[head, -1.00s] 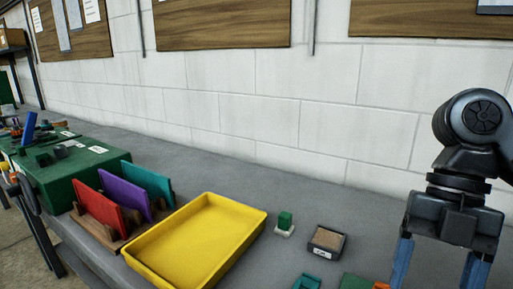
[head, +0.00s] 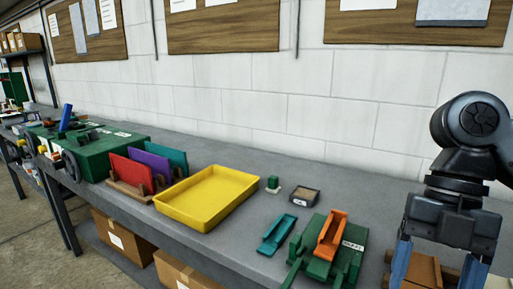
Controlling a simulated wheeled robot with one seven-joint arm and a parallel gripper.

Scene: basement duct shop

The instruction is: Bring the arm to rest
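My gripper (head: 434,268) hangs at the right edge of the head view, below the dark arm joints. Its two blue fingers point down and stand wide apart. I see nothing held between them; a brown wooden piece (head: 422,270) shows behind the gap. The fingertips run to the bottom edge of the picture, so their height above the bench cannot be told.
The grey bench (head: 238,238) holds a yellow tray (head: 208,200), red, purple and teal panels in a wooden rack, a teal piece (head: 277,235), and a green fixture with an orange piece (head: 331,236). Cardboard boxes (head: 122,238) sit below. Bench space behind the tray is clear.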

